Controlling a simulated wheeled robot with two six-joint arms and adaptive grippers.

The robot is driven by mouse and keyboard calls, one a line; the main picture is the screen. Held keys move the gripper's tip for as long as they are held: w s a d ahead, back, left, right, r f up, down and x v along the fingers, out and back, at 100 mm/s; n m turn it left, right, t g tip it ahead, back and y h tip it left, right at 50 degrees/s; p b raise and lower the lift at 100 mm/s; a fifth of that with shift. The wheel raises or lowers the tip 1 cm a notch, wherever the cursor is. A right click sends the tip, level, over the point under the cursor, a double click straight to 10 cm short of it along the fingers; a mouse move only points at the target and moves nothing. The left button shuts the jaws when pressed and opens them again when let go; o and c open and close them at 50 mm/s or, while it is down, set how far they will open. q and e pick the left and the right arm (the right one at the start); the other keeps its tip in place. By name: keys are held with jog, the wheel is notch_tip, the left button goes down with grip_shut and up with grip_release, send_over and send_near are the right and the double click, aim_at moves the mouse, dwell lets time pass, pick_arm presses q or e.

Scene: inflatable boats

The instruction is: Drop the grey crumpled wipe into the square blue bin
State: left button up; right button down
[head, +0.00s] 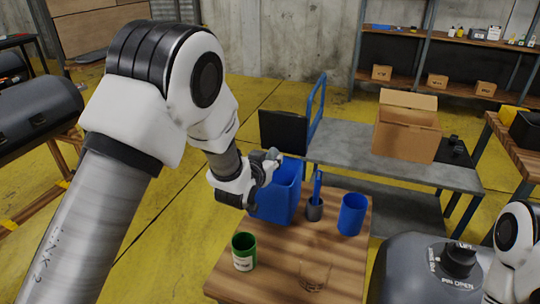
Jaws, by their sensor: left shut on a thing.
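The square blue bin (283,198) stands upright on the wooden table, near its back edge. My left gripper (268,163) is at the bin's upper left rim, partly in front of it. It is shut on a small grey crumpled wipe (272,154), which shows at the fingertips at about rim height. The fingers hide part of the wipe, and I cannot tell whether it is over the bin's opening. Of my right arm only a link shows at the right edge; its gripper is out of view.
On the wooden table (276,262) stand a green can (243,252), a small grey cup (314,210) with a blue item, a round blue container (352,214) and a clear glass (314,275). Behind is a grey cart (350,157) with a cardboard box (405,135).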

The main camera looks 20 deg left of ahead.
pick_arm(q)
jog(key=shift+w+f, duration=0.2)
jog(key=shift+f, duration=0.35)
jog(key=shift+w+f, duration=0.15)
jog(key=shift+f, duration=0.4)
jog(key=shift+s+r, duration=0.2)
jog(key=o, duration=0.5)
jog(key=shift+s, duration=0.1)
jog(key=shift+c, duration=0.2)
jog(key=o, duration=0.4)
jog(key=shift+c, duration=0.2)
jog(key=v, duration=1.1)
jog(key=shift+s, duration=0.35)
jog(key=shift+r, duration=0.1)
